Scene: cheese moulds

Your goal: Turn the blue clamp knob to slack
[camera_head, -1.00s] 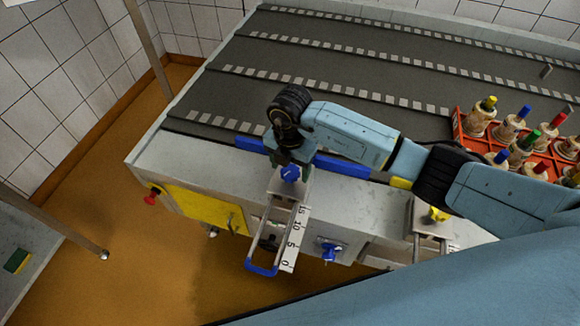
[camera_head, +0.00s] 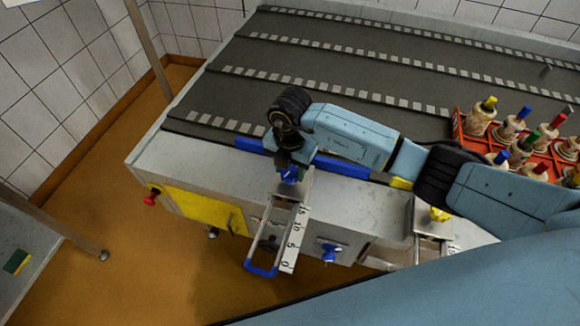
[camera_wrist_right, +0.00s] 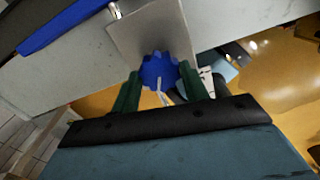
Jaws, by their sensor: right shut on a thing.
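The blue clamp knob (camera_head: 290,175) sits on a metal clamp block at the near edge of the conveyor table. In the right wrist view the knob (camera_wrist_right: 159,72) shows as a lobed blue disc with a pale line on it. My right gripper (camera_head: 289,170) is at the knob from above. In the right wrist view its two green fingers (camera_wrist_right: 160,88) stand on either side of the knob, shut on it. Below the block runs a white scale (camera_head: 295,240) with numbers, beside metal rods with a blue end handle (camera_head: 261,269). My left gripper is not in view.
A second clamp with a yellow knob (camera_head: 439,214) stands to the right. Another blue knob (camera_head: 329,252) is on the table's front face. A red crate (camera_head: 463,140) holds several moulds with coloured tops. A red button (camera_head: 150,198) is at the left.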

